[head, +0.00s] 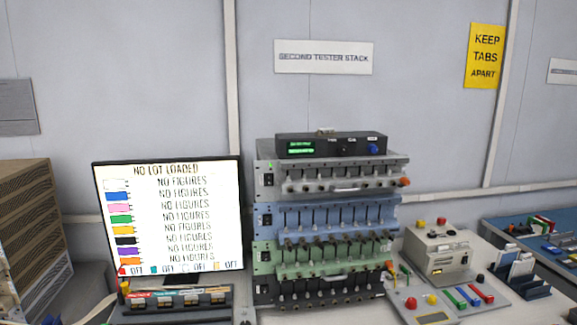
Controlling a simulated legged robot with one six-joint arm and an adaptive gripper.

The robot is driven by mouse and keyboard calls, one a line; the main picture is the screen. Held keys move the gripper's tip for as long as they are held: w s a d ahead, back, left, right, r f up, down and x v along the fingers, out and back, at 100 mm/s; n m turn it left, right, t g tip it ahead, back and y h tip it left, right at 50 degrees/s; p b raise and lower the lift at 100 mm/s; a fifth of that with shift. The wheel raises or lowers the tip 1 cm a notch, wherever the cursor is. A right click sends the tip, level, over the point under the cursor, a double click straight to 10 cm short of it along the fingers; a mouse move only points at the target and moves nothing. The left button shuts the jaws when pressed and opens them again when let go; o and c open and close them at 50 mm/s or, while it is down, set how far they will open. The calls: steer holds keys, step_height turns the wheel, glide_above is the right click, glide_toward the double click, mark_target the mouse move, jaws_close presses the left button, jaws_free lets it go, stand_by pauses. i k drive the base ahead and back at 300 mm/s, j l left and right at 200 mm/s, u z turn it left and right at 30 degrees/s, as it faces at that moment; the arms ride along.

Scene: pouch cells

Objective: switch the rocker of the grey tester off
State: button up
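The grey tester (340,174) is the top rack unit in a stack of testers, seen in the head view right of the middle. A small dark rocker (268,180) sits at the left end of its front. A small green spot, perhaps a lamp, shows just above the rocker. The rocker is too small to tell which way it is tipped. An orange knob (404,182) is at the unit's right end. My gripper is not in view.
Blue (262,221), green (263,257) and black (263,291) testers sit below the grey one. A dark box with a green display (300,148) rests on top. A monitor (168,215) stands close on the left, its bottom row reading "OFF". A beige machine (440,255) stands on the right.

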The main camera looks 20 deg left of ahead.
mark_target(269, 178)
steer(key=k+j, duration=0.2)
steer(key=j, duration=0.15)
steer(key=k+j, duration=0.15)
steer(key=j, duration=0.2)
steer(key=k+j, duration=0.2)
steer(key=j, duration=0.2)
steer(key=k+j, duration=0.15)
steer(key=j, duration=0.2)
steer(key=k+j, duration=0.2)
steer(key=j, duration=0.15)
steer(key=k+j, duration=0.15)
steer(key=j, duration=0.2)
steer(key=i+l+u, duration=0.4)
steer(key=i+l, duration=0.15)
steer(key=i+l+u, duration=0.2)
steer(key=l, duration=0.25)
steer(key=i+l+u, duration=0.4)
steer(key=l, duration=0.45)
steer(key=i+j, duration=0.05)
